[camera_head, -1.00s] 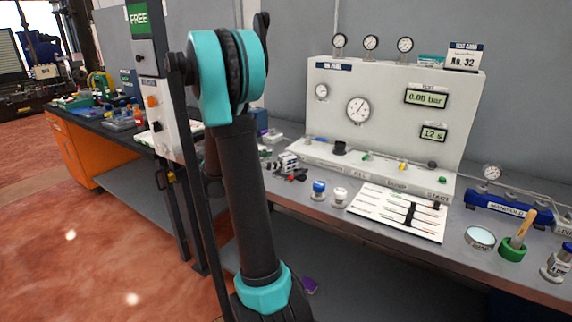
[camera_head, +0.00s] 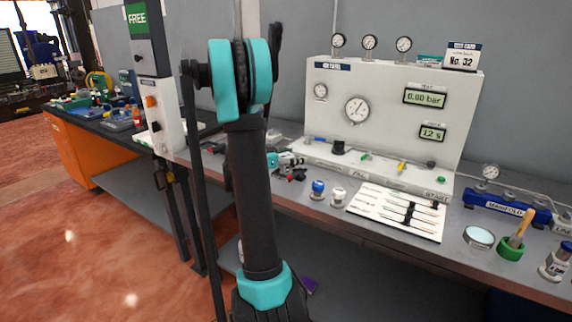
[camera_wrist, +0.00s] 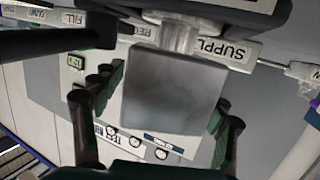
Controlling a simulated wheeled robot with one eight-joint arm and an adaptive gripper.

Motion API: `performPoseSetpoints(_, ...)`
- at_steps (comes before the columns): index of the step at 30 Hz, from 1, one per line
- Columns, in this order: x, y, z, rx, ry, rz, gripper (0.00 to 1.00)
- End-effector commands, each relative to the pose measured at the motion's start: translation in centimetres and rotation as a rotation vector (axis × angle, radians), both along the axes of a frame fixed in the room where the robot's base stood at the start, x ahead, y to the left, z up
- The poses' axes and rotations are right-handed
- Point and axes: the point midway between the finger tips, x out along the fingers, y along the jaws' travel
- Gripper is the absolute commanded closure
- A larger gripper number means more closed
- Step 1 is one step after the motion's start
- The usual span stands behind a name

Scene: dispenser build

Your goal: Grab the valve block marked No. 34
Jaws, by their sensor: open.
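A plain grey square block (camera_wrist: 172,92) fills the middle of the wrist view, with a pale round fitting on its upper edge. No number can be read on it. My gripper (camera_wrist: 158,125) is open, its dark and green fingers standing left and right of the block with visible gaps. In the head view my gripper shows only as a small teal part (camera_head: 273,160) behind my arm, beside a small whitish block (camera_head: 291,160) at the left end of the bench panel. I cannot read a No. 34 mark in either view.
The white panel (camera_head: 330,105) carries gauges and a No. 32 card (camera_head: 462,57). Blue and white knobs (camera_head: 318,190), a tool board (camera_head: 400,212), a dish (camera_head: 479,237) and a blue manifold (camera_head: 497,205) crowd the bench. A "SUPPLY" label (camera_wrist: 226,50) is close in the wrist view.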

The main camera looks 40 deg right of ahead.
Motion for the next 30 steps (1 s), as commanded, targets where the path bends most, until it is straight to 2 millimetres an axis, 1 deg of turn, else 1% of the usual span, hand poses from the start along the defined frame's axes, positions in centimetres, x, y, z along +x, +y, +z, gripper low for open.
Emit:
performPoseSetpoints(4, -0.01, 0.05, 0.00, 0.000, 0.000, 0.000, 0.28)
performPoseSetpoints(21, -0.02, 0.07, 0.00, 0.000, 0.000, 0.000, 0.99)
performPoseSetpoints(22, -0.02, 0.07, 0.00, 0.000, 0.000, 0.000, 1.00)
performPoseSetpoints(30, -0.02, 0.07, 0.00, 0.000, 0.000, 0.000, 1.00)
